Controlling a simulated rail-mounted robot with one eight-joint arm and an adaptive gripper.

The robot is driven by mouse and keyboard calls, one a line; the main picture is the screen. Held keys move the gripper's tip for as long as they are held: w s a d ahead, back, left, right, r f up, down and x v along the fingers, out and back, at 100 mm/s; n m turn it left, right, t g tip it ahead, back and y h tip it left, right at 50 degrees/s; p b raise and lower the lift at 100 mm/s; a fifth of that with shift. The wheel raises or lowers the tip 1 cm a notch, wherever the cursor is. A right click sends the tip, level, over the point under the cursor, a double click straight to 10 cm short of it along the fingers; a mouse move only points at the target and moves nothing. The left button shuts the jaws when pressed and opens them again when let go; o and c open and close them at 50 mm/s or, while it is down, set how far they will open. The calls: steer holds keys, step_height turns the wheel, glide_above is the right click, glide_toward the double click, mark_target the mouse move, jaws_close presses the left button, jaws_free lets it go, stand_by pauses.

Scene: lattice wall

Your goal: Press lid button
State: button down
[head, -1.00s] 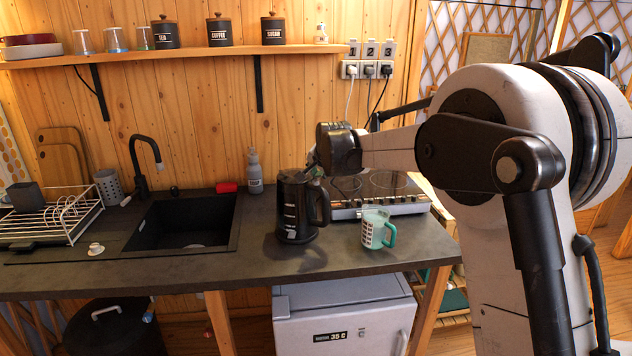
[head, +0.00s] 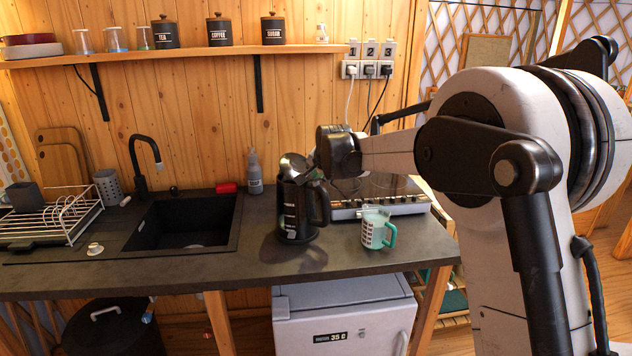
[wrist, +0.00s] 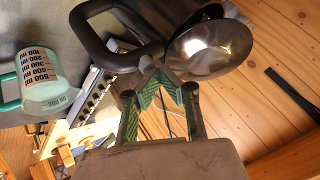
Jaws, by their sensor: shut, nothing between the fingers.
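The black kettle (head: 294,215) stands upright on the dark counter, left of the hob. Its lid (head: 294,164) is tilted up and open. In the wrist view, the lid (wrist: 213,52) shows a shiny silver underside beside the black handle (wrist: 95,40). My gripper (head: 317,174) is at the top of the kettle, by the lid and handle. In the wrist view, its green-padded fingertips (wrist: 162,72) are shut together, with nothing between them, close to the lid's edge. I cannot tell whether they touch it. The lid button is not visible.
A green measuring cup (head: 373,229) stands right of the kettle, in front of the hob (head: 385,203). The sink (head: 180,221) is to the left, with a grey bottle (head: 255,174) behind. Plugs and cables hang on the wall. The counter's front is clear.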

stand_by(0.3)
steer(key=shift+r+p, duration=0.45)
steer(key=shift+r, duration=0.5)
steer(key=shift+r+p, duration=1.15)
steer(key=shift+r, duration=1.35)
